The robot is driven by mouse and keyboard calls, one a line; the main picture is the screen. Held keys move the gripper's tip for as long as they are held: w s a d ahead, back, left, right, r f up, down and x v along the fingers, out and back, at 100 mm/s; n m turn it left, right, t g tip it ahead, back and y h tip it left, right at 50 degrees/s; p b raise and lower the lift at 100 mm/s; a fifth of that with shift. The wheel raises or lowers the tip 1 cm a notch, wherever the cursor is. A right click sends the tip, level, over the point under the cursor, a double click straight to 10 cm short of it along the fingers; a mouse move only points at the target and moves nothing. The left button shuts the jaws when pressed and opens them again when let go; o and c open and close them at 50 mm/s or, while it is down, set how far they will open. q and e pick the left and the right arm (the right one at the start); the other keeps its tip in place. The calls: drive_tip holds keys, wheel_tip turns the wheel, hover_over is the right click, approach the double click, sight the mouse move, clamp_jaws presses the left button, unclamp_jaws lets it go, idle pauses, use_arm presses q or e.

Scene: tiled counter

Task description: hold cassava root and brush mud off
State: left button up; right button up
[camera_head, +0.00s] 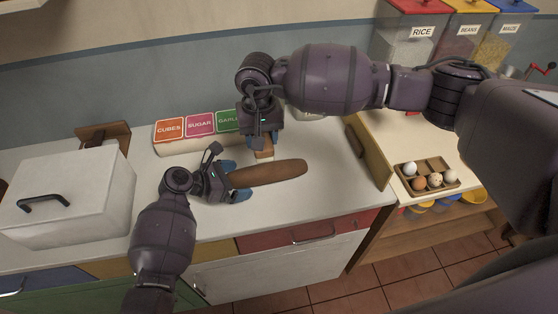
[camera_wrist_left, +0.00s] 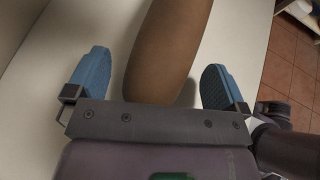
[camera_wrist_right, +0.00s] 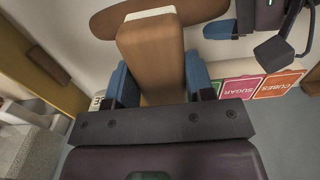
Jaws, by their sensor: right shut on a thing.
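The cassava root (camera_head: 268,173), long and brown, lies on the white counter. My left gripper (camera_head: 236,181) is at its left end. In the left wrist view the root's end (camera_wrist_left: 168,50) sits between the blue fingers, with a gap on each side. My right gripper (camera_wrist_right: 158,78) is shut on the wooden brush (camera_wrist_right: 152,48), fingers on both sides of its block. The brush's pale bristles (camera_wrist_right: 148,14) face the root's middle; I cannot tell whether they touch. In the head view the brush (camera_head: 264,153) is just behind the root, partly hidden by my gripper. No mud is clearly distinguishable.
A white bread box (camera_head: 75,195) stands at the left. Labelled boxes, CUBES (camera_head: 169,129) and SUGAR (camera_head: 200,124) among them, line the wall. An egg tray (camera_head: 428,176) is on the right shelf. The counter in front of the root is clear.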

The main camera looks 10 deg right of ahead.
use_arm(q)
drive_tip(key=v, duration=1.2)
drive_tip(key=shift+s+f, duration=0.1)
